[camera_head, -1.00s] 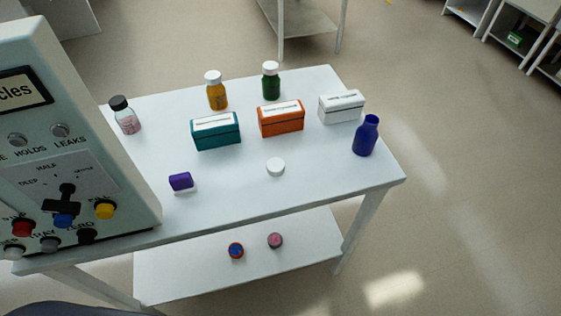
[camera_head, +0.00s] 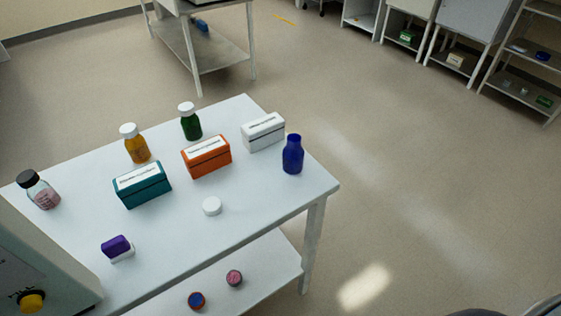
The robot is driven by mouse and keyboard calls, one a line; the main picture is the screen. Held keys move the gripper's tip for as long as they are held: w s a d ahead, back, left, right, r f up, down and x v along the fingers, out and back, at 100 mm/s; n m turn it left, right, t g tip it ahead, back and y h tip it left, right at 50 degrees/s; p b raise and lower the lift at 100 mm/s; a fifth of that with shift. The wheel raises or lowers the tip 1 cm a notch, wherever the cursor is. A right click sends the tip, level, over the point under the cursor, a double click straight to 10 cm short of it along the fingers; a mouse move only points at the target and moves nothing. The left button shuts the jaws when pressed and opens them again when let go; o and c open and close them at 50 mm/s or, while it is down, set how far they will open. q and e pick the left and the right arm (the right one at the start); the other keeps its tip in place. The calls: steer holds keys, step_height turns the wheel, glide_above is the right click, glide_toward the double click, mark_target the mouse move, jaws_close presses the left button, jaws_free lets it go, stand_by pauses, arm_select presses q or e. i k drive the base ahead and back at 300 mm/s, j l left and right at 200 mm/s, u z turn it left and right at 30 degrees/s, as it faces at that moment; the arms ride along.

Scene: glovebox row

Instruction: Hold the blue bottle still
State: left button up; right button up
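The blue bottle (camera_head: 293,156) stands upright near the right end of the white table (camera_head: 255,198), without a cap on its neck. A white round cap (camera_head: 212,206) lies on the table to its left and nearer to me. Nothing touches the bottle. Neither of my grippers shows in the head view.
A white box (camera_head: 263,133), an orange box (camera_head: 207,157) and a teal box (camera_head: 142,185) stand left of the bottle. Green (camera_head: 190,123), amber (camera_head: 135,146) and clear (camera_head: 39,192) capped bottles stand behind them. A purple-and-white block (camera_head: 117,248) lies near the front.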

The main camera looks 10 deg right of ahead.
mark_target(293, 153)
steer(key=l+u, duration=0.2)
steer(key=u, duration=0.25)
steer(key=l+u, duration=0.25)
steer(key=u, duration=0.15)
steer(key=l+u, duration=0.1)
steer(key=l, duration=0.35)
steer(key=k+l+u, duration=0.1)
steer(key=l, duration=0.35)
steer(key=l+u, duration=0.1)
steer(key=l, duration=0.35)
steer(key=k+l+u, duration=0.1)
steer(key=l, duration=0.35)
steer(key=k+l, duration=0.15)
steer(key=l, duration=0.25)
steer(key=k+l+u, duration=0.15)
steer(key=l, duration=0.3)
